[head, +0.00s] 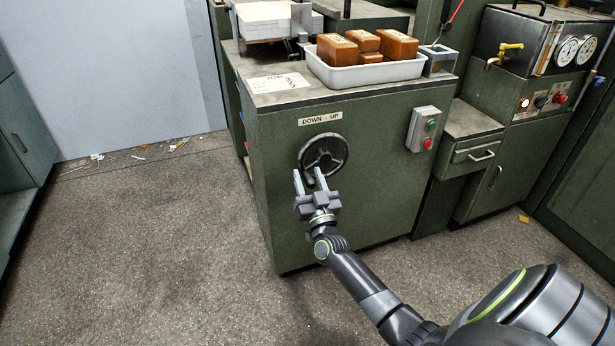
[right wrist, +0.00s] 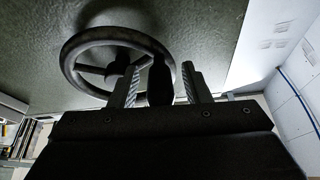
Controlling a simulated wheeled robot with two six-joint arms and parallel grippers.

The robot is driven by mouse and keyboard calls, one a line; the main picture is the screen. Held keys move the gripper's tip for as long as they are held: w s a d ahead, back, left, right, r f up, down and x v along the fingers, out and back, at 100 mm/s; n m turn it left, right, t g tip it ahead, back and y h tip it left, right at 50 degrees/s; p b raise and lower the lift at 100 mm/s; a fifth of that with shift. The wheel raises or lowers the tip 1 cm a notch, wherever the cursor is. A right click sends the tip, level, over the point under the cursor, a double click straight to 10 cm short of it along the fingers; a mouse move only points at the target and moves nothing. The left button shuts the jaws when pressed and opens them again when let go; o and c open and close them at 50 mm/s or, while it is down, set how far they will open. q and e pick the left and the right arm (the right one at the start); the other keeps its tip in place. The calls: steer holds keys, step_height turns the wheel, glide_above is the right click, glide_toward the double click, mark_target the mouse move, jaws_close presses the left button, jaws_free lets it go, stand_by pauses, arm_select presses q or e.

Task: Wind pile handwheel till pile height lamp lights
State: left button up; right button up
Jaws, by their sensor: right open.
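The black pile handwheel (head: 337,147) is on the front of the green cabinet, under a "DOWN - UP" label (head: 320,118). My right gripper (head: 309,176) is at the wheel's lower left, open. In the right wrist view the wheel's rim (right wrist: 88,42) and spokes show behind the fingers. The wheel's dark handle (right wrist: 160,82) stands between the two open fingertips (right wrist: 161,84); I cannot tell whether either finger touches it. A lamp (head: 524,103) glows on the right-hand machine's panel; I cannot tell whether it is the pile height lamp. My left gripper is not in view.
A white tray (head: 365,77) with brown blocks stands on the cabinet top, near a white stack (head: 275,20). The floor (head: 150,250) at left is mostly clear, with scraps by the wall.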

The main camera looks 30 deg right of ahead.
steer(key=shift+w+d+r, duration=0.15)
steer(key=shift+w+r, duration=0.1)
steer(key=shift+w, duration=0.2)
jaws_close()
